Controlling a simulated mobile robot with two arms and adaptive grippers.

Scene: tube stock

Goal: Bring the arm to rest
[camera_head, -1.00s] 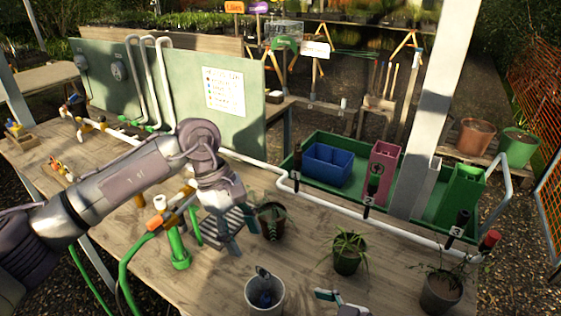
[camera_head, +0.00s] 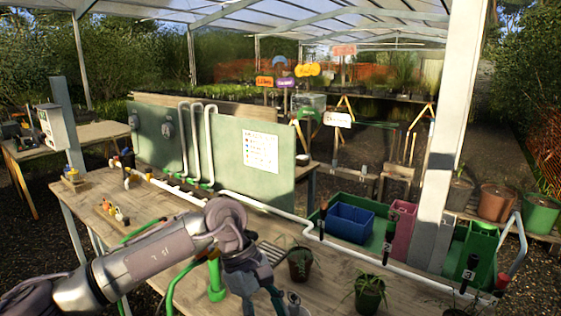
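My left arm reaches in from the lower left over the wooden table (camera_head: 150,205). Its gripper (camera_head: 262,302) points down near the bottom edge of the head view, beside a green upright pipe piece (camera_head: 216,278) and a dark potted plant (camera_head: 300,264). Its two teal-tipped fingers stand apart with nothing seen between them; the lowest part is cut off by the frame edge. My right gripper is not in view.
A second potted plant (camera_head: 368,292) stands at the front edge of view. White piping (camera_head: 270,210) runs along the table before a green panel (camera_head: 225,150). A green tray (camera_head: 336,204) with a blue bin (camera_head: 350,222) sits at the right. The table's left part has free room.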

